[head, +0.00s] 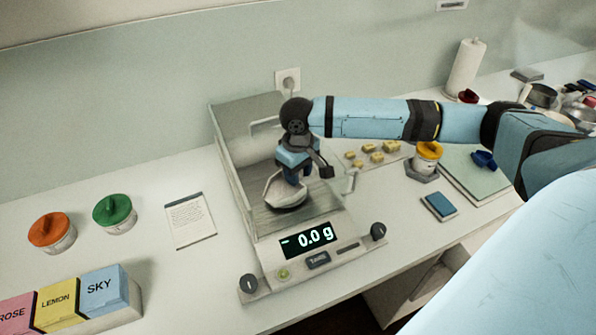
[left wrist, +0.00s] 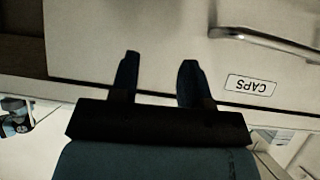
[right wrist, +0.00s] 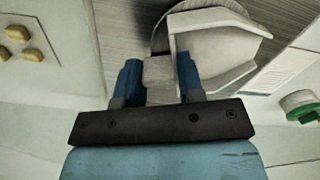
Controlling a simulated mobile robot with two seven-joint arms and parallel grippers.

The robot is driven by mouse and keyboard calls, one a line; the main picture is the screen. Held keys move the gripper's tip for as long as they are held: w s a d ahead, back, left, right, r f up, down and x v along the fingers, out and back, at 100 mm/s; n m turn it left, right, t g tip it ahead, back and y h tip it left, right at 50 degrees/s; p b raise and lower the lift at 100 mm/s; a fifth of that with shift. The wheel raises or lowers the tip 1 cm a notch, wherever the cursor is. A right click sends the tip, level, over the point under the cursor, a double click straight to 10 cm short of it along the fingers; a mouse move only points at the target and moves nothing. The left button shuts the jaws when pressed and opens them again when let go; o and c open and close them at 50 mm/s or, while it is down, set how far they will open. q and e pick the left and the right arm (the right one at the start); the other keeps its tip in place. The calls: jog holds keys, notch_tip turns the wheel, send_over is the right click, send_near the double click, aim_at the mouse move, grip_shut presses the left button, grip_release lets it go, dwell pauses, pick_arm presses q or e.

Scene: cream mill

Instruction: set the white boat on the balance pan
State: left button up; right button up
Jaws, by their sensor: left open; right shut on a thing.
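The white boat (head: 279,189) is inside the balance (head: 251,217), over the round balance pan (head: 290,208). My right gripper (head: 296,175) is shut on the boat's tab. In the right wrist view the tab sits between the two blue fingers (right wrist: 159,68), with the boat's open hollow (right wrist: 215,45) beyond. Whether the boat touches the pan is hard to tell. The display (head: 308,239) reads -0.0 g. My left gripper (left wrist: 159,68) is open and empty in front of a drawer front labelled CAPS (left wrist: 250,85).
The balance's shield walls (head: 246,115) stand around the pan. Yellow pieces (head: 376,157) and a yellow-lidded jar (head: 428,155) lie right of it. Left are a note card (head: 190,220), green-lidded (head: 115,212) and orange-lidded (head: 51,232) jars, and coloured boxes (head: 100,292).

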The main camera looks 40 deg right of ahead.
jog(key=o, duration=0.9)
jog(key=shift+f, duration=0.1)
jog(key=shift+r, duration=0.2)
notch_tip(320, 180, up, 12)
jog(key=shift+f, duration=0.1)
jog(key=shift+s, duration=0.1)
